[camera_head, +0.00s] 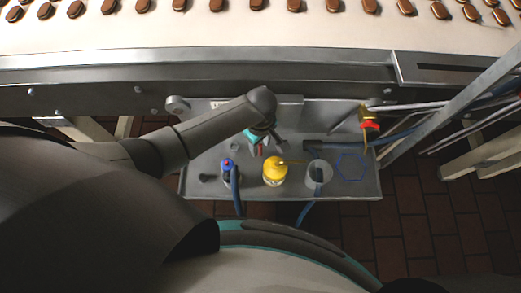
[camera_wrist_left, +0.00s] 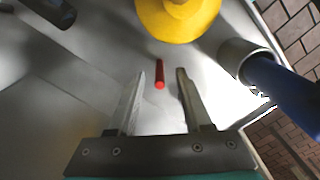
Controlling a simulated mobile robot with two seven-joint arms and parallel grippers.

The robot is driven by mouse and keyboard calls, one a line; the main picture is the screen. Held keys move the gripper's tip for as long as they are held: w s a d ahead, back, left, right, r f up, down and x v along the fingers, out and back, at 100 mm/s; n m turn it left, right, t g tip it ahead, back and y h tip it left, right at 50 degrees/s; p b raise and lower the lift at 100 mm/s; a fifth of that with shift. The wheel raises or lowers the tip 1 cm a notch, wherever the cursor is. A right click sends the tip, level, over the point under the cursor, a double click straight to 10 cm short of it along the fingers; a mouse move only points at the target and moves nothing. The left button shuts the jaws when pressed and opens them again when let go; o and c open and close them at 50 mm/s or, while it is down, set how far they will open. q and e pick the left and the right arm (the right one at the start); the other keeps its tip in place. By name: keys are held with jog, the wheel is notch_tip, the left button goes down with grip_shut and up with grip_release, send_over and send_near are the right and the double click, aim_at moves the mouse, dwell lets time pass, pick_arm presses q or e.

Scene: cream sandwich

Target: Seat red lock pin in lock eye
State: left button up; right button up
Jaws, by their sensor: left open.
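The red lock pin (camera_wrist_left: 160,74) is a slim red rod on the grey metal tray. In the left wrist view it lies between and slightly beyond my fingertips, with no visible grip on it. A bit of red also shows beside the fingers in the head view (camera_head: 259,151). My left gripper (camera_head: 267,149) is open and points down over the tray; its two fingers also show in the wrist view (camera_wrist_left: 160,82). A brass fitting with a red handle (camera_head: 369,124) sits on the pipes at the right. I cannot make out the lock eye. My right gripper is out of view.
The tray (camera_head: 205,186) holds a yellow-topped bottle (camera_head: 275,170) close to the gripper, a blue-handled item (camera_head: 228,168), a pale cup with a blue hose (camera_head: 319,174) and a blue loop (camera_head: 350,166). A conveyor (camera_head: 230,30) with chocolate-brown pieces runs behind. Metal rails stand at right.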

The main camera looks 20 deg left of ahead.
pick_arm(q)
jog(key=shift+f, duration=0.15)
grip_shut()
dwell(0.4)
